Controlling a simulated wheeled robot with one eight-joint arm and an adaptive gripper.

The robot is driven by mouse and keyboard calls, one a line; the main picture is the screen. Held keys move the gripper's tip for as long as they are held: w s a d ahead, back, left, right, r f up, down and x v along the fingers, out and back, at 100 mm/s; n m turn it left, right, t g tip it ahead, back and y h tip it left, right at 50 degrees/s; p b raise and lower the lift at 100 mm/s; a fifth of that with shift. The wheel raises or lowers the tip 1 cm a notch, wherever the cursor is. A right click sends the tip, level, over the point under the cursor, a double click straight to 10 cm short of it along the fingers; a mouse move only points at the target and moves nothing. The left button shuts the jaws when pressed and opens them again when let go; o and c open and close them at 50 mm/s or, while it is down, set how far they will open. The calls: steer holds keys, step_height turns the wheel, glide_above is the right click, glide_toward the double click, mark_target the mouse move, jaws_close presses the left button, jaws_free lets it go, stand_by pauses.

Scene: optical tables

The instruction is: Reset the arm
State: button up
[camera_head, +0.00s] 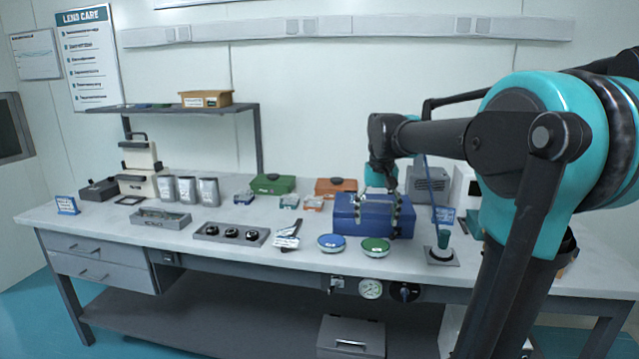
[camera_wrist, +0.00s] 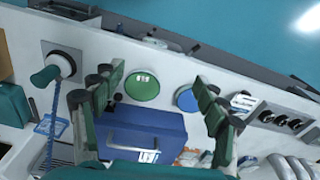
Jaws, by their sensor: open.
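My arm reaches in from the right in the head view, over the workbench. My gripper (camera_head: 386,214) hangs pointing down at the blue case (camera_head: 346,215). In the wrist view my gripper (camera_wrist: 160,103) is open, its two fingers wide apart. The blue case (camera_wrist: 128,124) with its grey handle (camera_wrist: 130,148) shows between the fingers. Nothing is held between the fingertips. I cannot tell whether a finger touches the case.
A green round tin (camera_head: 376,247) and a blue round tin (camera_head: 331,243) lie in front of the case. A green-handled item (camera_head: 443,239) stands right of it. Grey pouches (camera_head: 187,190), a black-knobbed tray (camera_head: 231,234) and a shelf (camera_head: 190,107) are left.

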steer(key=s+d+f+t, duration=0.1)
steer(key=s+f, duration=0.9)
steer(key=f, duration=0.1)
steer(key=s+d+f+n+t, duration=0.1)
steer(key=s+d+f+t, duration=0.1)
steer(key=s+f, duration=0.8)
step_height(320, 180, down, 2)
steer(key=shift+d+f+t, duration=0.25)
steer(key=shift+t, duration=0.05)
